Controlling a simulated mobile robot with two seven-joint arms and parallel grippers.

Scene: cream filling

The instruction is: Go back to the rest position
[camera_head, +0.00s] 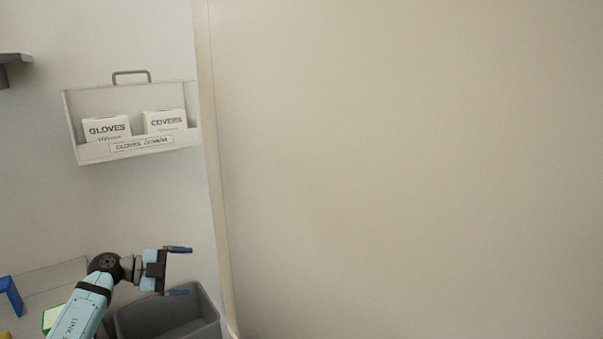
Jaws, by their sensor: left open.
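My left gripper (179,271) is in the lower left of the head view, at the end of my light blue arm. Its two dark blue fingers are spread apart and point to the right. Nothing is between them. It appears above a grey bin (206,325) in the picture, and I cannot tell how far apart they are in depth. My right gripper is not in view.
A large plain beige panel (410,160) fills the right side. A white wall holder (150,145) holds a GLOVES box (106,128) and a COVERS box (165,121). A blue object (10,296) and a partly hidden green-and-white object (52,317) are at lower left.

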